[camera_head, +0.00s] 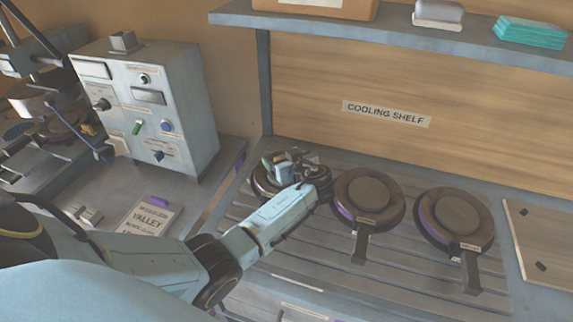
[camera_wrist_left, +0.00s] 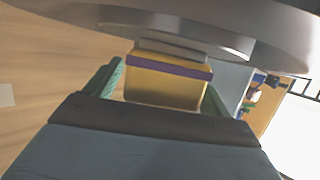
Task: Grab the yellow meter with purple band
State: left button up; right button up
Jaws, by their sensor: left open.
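The yellow meter with a purple band (camera_wrist_left: 165,85) shows in the left wrist view, between the two green fingers of my left gripper (camera_wrist_left: 163,76). The fingers are open, with a visible gap on the meter's left side; contact on the right is hard to tell. A grey part sits against the meter's upper edge, below a large metallic round surface. In the head view my left gripper (camera_head: 283,164) is over the leftmost round plate (camera_head: 262,186), and I cannot make out the meter clearly there. My right gripper is not in view.
Two more dark round plates with handles, a middle one (camera_head: 368,197) and a right one (camera_head: 455,218), lie on the slatted rack. A control box (camera_head: 150,105) stands at left beside a press. A shelf (camera_head: 390,36) overhangs the back. A board (camera_head: 545,240) lies at far right.

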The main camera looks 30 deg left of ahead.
pick_arm(q)
jog(key=c, duration=1.1)
